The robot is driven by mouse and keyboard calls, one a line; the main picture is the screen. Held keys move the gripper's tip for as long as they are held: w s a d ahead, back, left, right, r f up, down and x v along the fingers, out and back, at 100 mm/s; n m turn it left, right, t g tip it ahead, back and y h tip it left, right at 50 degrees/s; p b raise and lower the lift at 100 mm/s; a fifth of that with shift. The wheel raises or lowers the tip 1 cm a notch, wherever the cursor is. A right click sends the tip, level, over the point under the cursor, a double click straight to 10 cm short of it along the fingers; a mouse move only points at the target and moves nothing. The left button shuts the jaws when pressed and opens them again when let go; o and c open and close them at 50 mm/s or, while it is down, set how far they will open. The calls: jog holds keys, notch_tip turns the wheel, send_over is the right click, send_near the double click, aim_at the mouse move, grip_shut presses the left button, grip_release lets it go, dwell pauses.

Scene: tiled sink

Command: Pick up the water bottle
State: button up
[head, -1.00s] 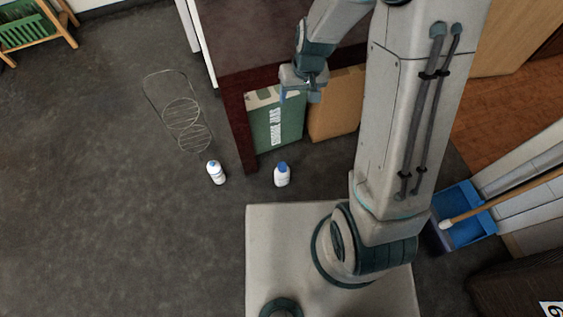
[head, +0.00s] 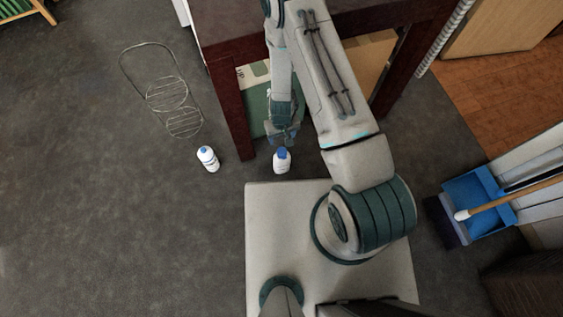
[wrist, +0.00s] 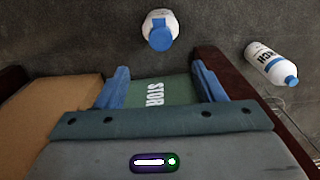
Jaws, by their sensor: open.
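Two white bottles with blue caps are on the dark floor, and I cannot tell for sure which is the water bottle. One bottle (head: 281,162) is just in front of my gripper (head: 281,138); in the wrist view this bottle (wrist: 159,32) is beyond the fingertips, its cap toward the camera. The other bottle (head: 208,158) is to the left in the head view; in the wrist view it (wrist: 268,62) is at the right, with label letters like "RCH". My gripper is open and empty, its fingers (wrist: 162,74) wide apart and not touching a bottle.
A dark red table (head: 232,120) stands over a green box (head: 257,103) and a cardboard box (head: 372,60), close behind my gripper. A wire rack (head: 165,95) lies to the left. A blue dustpan (head: 472,190) is at the right.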

aim_at(282, 151)
notch_tip(282, 151, down, 13)
jog(key=b, duration=0.3)
jog(key=shift+s+b, duration=0.15)
jog(key=shift+b, duration=0.2)
jog(key=shift+r, duration=0.1)
grip_shut()
